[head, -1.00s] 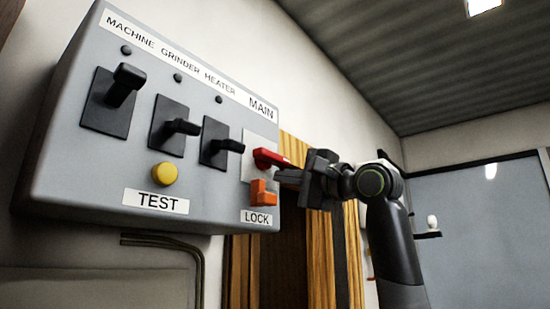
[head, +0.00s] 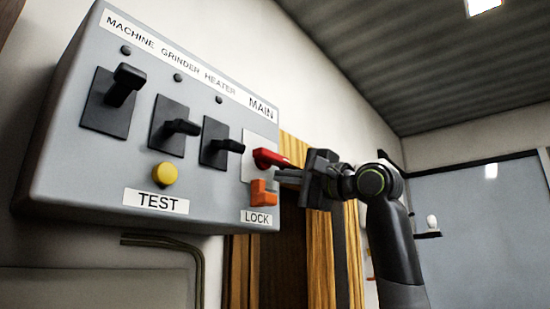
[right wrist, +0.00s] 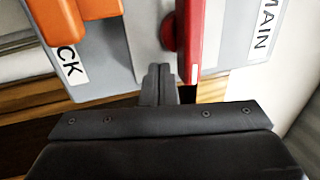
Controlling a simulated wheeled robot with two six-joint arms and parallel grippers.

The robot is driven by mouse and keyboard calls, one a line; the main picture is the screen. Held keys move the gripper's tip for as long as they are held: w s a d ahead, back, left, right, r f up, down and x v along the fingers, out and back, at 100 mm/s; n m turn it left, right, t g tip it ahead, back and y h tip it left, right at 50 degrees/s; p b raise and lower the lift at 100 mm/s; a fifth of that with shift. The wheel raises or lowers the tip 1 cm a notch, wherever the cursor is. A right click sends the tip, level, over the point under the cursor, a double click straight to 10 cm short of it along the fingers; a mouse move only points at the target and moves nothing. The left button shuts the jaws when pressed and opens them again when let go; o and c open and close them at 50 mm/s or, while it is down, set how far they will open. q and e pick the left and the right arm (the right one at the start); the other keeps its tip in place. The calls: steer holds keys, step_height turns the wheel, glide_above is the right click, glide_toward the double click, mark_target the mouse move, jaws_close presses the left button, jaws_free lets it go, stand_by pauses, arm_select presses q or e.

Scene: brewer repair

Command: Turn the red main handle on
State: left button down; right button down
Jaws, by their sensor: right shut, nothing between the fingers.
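The red main handle (head: 272,158) sits on a light plate under the MAIN label at the right end of the grey switch panel (head: 70,170). It points out from the panel toward the right. In the right wrist view the handle (right wrist: 191,40) stands just beyond and to the right of the fingertips. My right gripper (head: 282,175) is shut and empty, its fingertips just below the handle's outer end. The fingers also show in the right wrist view (right wrist: 158,82). Whether they touch the handle I cannot tell. My left gripper is not in view.
An orange lock piece (head: 262,192) sits right below the red handle, close to my fingertips. Black switches (head: 222,146) and a yellow TEST button (head: 164,174) are further left. A wood-coloured frame (head: 348,250) stands behind my right arm.

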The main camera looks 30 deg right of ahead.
steer(key=shift+r, duration=0.35)
stand_by(0.3)
steer(key=shift+d+r, duration=0.15)
steer(key=shift+r, duration=0.95)
